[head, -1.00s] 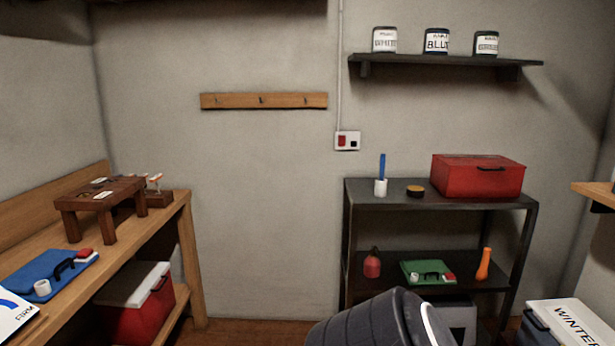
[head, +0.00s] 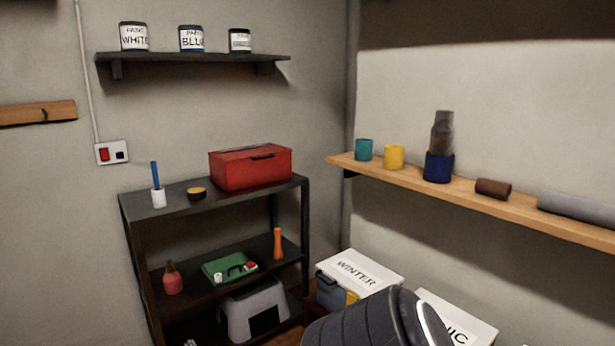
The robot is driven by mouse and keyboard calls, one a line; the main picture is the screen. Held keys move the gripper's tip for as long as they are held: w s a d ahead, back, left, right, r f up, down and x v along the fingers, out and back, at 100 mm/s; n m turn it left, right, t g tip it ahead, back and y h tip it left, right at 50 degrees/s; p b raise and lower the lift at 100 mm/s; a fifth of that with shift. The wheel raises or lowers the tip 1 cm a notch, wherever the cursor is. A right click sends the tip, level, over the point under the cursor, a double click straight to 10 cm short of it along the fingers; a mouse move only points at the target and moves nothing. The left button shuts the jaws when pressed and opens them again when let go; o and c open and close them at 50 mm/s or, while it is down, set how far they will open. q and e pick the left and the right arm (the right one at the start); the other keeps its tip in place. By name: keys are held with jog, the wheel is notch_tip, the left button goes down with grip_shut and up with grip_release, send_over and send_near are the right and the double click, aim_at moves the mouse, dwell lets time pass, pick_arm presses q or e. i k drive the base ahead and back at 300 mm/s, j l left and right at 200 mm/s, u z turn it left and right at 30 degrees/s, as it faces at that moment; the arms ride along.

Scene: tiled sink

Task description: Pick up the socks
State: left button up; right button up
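I see nothing that is clearly socks. On the wooden wall shelf at the right, a small brown roll (head: 493,188) and a long grey roll (head: 580,206) lie on their sides. A grey-brown upright thing (head: 442,131) stands in or on a dark blue holder (head: 438,167). I cannot tell whether any of these is cloth. A dark ribbed part, likely of my own arm, shows at the bottom middle. Neither gripper is in view.
A dark metal rack (head: 135,215) holds a red toolbox (head: 250,167), a green case (head: 229,267) and small items. A box labelled WINTER (head: 358,272) and another white-lidded box (head: 455,318) stand at the right. The wooden shelf (head: 520,207) also bears teal (head: 364,149) and yellow (head: 394,157) cups.

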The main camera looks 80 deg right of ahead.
aim_at(498, 190)
jog(key=z, duration=4)
